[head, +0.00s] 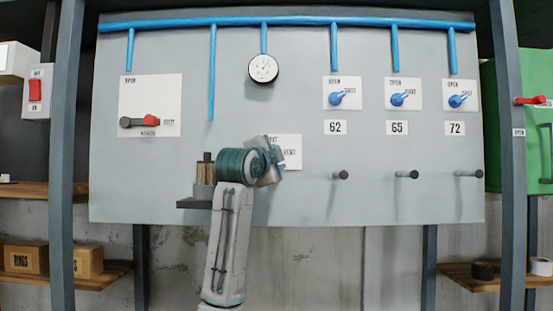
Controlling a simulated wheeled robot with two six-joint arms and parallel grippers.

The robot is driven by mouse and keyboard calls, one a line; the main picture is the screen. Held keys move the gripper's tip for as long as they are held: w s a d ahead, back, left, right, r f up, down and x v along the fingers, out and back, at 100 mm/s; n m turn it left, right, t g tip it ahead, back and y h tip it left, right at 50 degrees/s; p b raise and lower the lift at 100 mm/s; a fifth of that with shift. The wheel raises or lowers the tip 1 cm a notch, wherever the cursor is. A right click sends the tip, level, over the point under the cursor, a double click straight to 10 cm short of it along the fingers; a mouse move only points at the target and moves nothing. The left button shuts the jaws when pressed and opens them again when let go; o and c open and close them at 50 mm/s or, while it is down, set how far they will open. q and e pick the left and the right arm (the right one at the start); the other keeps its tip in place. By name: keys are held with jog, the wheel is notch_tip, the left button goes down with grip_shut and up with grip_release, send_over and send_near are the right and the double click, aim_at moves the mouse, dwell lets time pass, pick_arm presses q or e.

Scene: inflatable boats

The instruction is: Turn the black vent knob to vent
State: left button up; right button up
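The white plate with the word VENT (290,144) is on the grey panel, left of the panel's centre line of valves. Its left part and the black vent knob are hidden behind my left gripper (270,160). That gripper is pointed at the panel, in front of the plate. Its fingertips are not clear, so I cannot tell whether they are open, shut or touching the knob. My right gripper is not in view.
A round gauge (263,68) is above the plate. A small shelf (194,203) with a brass-coloured fitting (206,174) sits left of my gripper. Blue valves (338,98) and dark pegs (342,175) are to the right.

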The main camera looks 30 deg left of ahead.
pick_arm(q)
jog(key=b+v, duration=0.5)
jog(key=v, duration=0.6)
jog(key=shift+b, duration=0.3)
jog(key=shift+w, duration=0.1)
